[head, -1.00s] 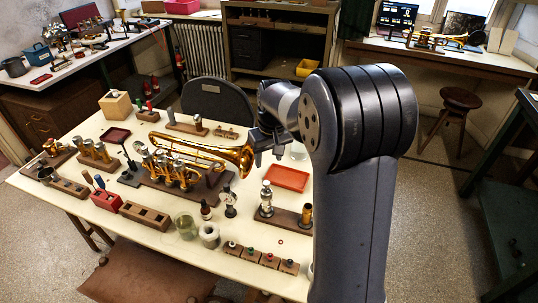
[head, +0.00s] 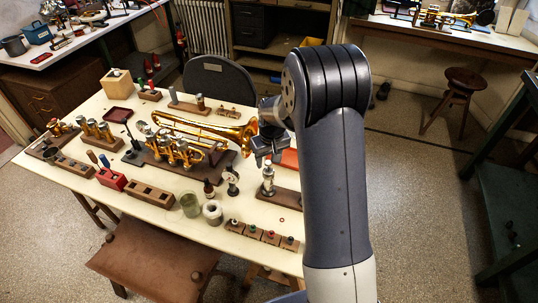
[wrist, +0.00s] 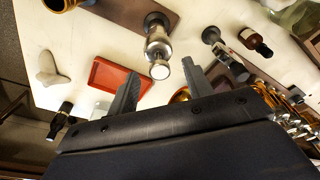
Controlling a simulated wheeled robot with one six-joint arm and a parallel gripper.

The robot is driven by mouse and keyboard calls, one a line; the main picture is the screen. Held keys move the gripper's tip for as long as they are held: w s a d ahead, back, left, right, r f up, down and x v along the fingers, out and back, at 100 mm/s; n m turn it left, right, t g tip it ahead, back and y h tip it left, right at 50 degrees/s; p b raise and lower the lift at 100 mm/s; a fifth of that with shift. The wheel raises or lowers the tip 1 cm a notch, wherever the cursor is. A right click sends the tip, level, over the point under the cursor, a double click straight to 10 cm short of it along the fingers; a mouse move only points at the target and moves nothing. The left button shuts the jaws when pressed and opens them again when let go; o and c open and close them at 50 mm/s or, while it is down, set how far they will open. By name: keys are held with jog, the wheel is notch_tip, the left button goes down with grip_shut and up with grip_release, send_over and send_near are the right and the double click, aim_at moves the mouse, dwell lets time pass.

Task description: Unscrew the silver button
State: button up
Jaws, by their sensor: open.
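The silver button (wrist: 160,70) is the round cap on the near end of a silver valve (wrist: 158,45) in the wrist view. The valve stands upright on a brown wooden base (head: 287,197), and it also shows in the head view (head: 268,183). My gripper (head: 268,158) is open and empty above and behind the valve in the head view. In the wrist view the button appears between the two fingers of my gripper (wrist: 160,72), with a gap on each side; I see no contact. My arm hides part of the base.
A red tray (wrist: 107,78) lies beside the valve. A small dark bottle (wrist: 250,38) and a dark stand with a silver top (wrist: 228,60) are on the other side. A brass trumpet (head: 225,133) lies to the left, and small labelled blocks (head: 262,235) line the front edge.

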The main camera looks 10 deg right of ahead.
aim_at(269, 163)
jog(key=shift+c, duration=0.6)
grip_shut()
jog(key=n+b, duration=0.1)
jog(key=n, duration=0.2)
jog(key=shift+d, duration=0.1)
jog(key=shift+r+p, duration=2.05)
jog(key=shift+r, duration=1.25)
